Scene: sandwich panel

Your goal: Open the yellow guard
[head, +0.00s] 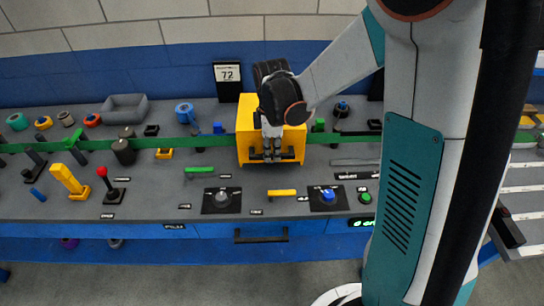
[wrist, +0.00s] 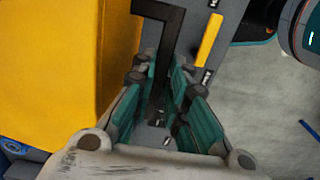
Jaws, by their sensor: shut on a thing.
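The yellow guard (head: 245,120) is a box-like cover on the grey bench below the sign 72, and it looks closed. A black handle (wrist: 172,12) runs along its front face. My gripper (head: 272,153) is in front of the guard and points down. In the wrist view my gripper (wrist: 165,85) has its teal-padded fingers on either side of the handle and is shut on it. The guard (wrist: 50,70) fills the left of that view. What is under the guard is hidden.
A red-topped lever (head: 102,172) and a yellow lever (head: 68,180) stand to the left. A knob panel (head: 208,207), a yellow bar handle (head: 282,193) and a blue button (head: 328,196) lie in front. My arm covers the bench's right part.

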